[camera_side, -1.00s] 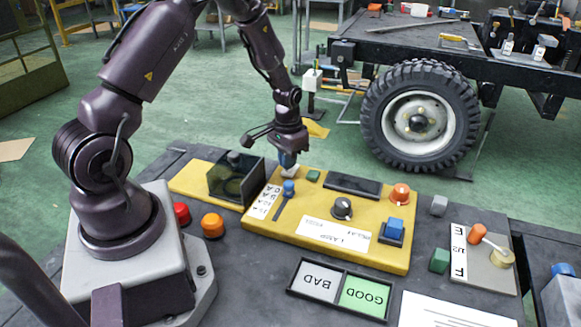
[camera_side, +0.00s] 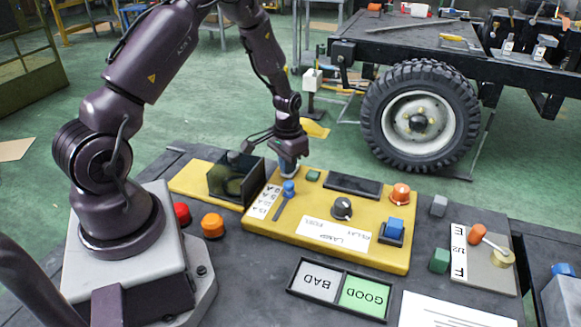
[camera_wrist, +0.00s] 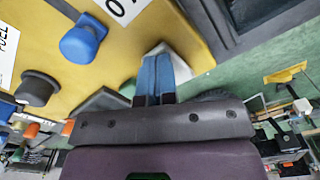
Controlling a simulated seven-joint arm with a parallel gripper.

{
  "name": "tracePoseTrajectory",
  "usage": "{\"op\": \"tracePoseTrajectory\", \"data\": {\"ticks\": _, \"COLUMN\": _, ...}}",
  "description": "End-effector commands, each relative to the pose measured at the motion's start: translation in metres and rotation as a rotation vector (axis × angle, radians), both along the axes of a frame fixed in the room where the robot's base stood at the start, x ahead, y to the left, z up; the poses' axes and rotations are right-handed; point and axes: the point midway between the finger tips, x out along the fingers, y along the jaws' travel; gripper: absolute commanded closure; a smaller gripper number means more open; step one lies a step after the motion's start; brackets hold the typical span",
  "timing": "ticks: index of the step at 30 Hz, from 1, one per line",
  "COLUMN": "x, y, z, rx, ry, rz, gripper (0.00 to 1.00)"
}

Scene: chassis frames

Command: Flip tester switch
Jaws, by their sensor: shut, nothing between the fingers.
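The yellow tester panel (camera_side: 270,228) lies on the dark bench. A white wedge-shaped piece, probably the switch, shows at the panel's far edge in the wrist view (camera_wrist: 180,66); in the side view my gripper mostly hides it. My gripper (camera_side: 288,170) points down there with its blue fingers shut and empty. In the wrist view its fingertips (camera_wrist: 156,58) overlap the white piece; I cannot tell whether they touch. A blue slider knob (camera_side: 289,188) stands just in front, also in the wrist view (camera_wrist: 83,38).
The panel also carries a black knob (camera_side: 342,208), a blue button (camera_side: 394,227), an orange button (camera_side: 400,193) and a dark display (camera_side: 353,186). A smoked box (camera_side: 236,178) stands close left of my gripper. A BAD/GOOD tray (camera_side: 340,290) lies in front.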

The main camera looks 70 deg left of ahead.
Motion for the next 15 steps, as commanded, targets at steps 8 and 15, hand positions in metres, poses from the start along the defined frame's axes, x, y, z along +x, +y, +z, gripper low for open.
{"op": "tracePoseTrajectory", "data": {"ticks": 8, "x": 0.000, "y": 0.000, "z": -0.002, "rx": 0.000, "ry": -0.001, "rz": 0.000, "gripper": 1.00}}
{"op": "tracePoseTrajectory", "data": {"ticks": 15, "x": 0.001, "y": 0.001, "z": 0.016, "rx": 0.002, "ry": -0.003, "rz": 0.000, "gripper": 1.00}}
